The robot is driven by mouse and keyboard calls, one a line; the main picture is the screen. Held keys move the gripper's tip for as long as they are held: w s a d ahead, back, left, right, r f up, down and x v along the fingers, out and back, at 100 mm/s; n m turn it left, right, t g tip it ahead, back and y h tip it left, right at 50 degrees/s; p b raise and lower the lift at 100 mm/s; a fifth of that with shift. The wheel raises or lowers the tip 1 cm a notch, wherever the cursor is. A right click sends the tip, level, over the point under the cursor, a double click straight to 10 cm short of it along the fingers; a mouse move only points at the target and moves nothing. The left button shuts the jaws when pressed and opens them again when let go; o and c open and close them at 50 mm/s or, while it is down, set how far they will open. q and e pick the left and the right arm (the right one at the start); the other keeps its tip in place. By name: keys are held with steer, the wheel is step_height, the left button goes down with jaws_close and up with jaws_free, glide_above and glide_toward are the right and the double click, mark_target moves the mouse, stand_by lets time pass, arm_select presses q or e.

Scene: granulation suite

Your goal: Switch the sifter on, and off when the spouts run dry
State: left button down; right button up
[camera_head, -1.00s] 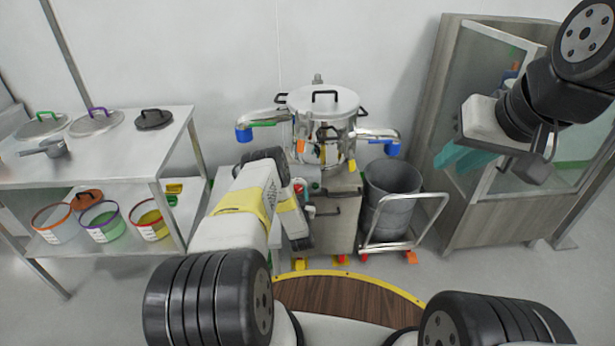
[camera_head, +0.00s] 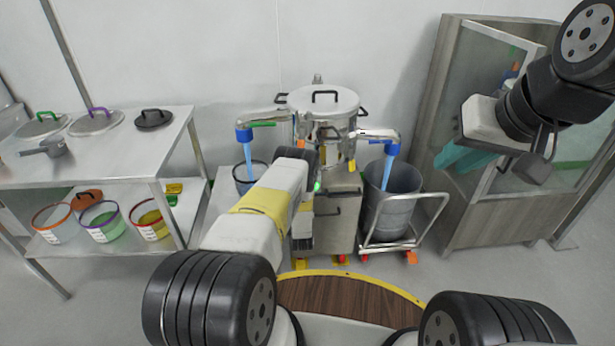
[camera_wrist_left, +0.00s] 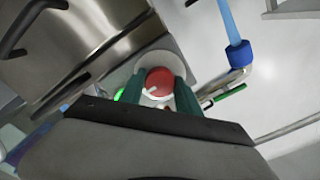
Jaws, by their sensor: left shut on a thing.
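The steel sifter (camera_head: 334,145) stands against the wall, lid on. Its left spout (camera_head: 245,136) and right spout (camera_head: 392,149) both pour blue material. In the left wrist view, my left gripper (camera_wrist_left: 160,90) is shut on a round red knob (camera_wrist_left: 160,80) on a grey panel, with one teal finger on each side. A green light (camera_wrist_left: 120,95) glows beside it; it also shows in the head view (camera_head: 317,187). My left arm hides the knob in the head view. My right gripper (camera_head: 463,157) hangs in front of the cabinet, away from the sifter; its finger gap is unclear.
A grey bin (camera_head: 397,180) on a trolley stands below the right spout. Another bin (camera_head: 240,181) stands below the left spout, partly behind my arm. A steel table (camera_head: 165,150) with lids and a scoop is at left, and a cabinet (camera_head: 480,215) is at right.

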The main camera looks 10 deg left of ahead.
stand_by(0.4)
arm_select(q)
steer(key=c, duration=0.9)
jaws_free()
steer(key=shift+o, duration=0.2)
steer(key=shift+s, duration=0.1)
steer(key=v, duration=0.7)
steer(key=shift+s, duration=0.3)
steer(key=shift+d, duration=0.1)
